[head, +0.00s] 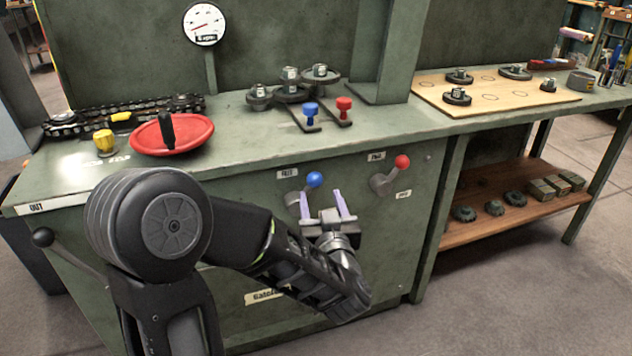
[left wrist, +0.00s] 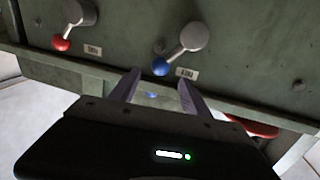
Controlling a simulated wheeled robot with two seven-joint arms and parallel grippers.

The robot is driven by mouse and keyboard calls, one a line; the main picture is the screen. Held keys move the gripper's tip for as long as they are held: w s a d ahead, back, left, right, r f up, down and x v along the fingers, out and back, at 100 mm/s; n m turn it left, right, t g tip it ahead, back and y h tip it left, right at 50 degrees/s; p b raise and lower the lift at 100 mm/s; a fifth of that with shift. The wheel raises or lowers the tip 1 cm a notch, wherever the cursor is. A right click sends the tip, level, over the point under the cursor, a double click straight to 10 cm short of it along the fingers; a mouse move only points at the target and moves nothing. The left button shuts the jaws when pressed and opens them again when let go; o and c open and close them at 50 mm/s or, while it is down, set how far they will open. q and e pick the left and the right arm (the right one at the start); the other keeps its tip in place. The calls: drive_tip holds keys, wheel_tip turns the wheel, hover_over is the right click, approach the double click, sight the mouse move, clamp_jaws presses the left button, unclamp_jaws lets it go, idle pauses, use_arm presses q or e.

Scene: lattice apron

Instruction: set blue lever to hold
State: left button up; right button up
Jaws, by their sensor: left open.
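The blue lever (head: 315,179) is on the front panel of the green bench, its blue ball up and to the right of its grey hub. A small label plate (head: 287,173) sits to its upper left; its lettering is too small to read surely. My left gripper (head: 324,197) is open in front of the panel, just below the blue ball. In the left wrist view the blue lever's ball (left wrist: 160,67) lies just beyond and between the open fingertips (left wrist: 158,78). I cannot tell that they touch it. My right gripper is not in view.
A red lever (head: 402,162) with its own labels is right of the blue one. On the bench top are a red disc (head: 172,134) with a black handle, blue and red knobs (head: 310,109), and a wooden board (head: 495,93). The panel around the levers is clear.

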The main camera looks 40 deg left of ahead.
sight(317, 183)
use_arm(q)
drive_tip(key=x, duration=0.7)
drive_tip(key=shift+c, duration=0.2)
clamp_jaws()
idle(0.4)
drive_tip(key=shift+d, duration=0.1)
idle(0.6)
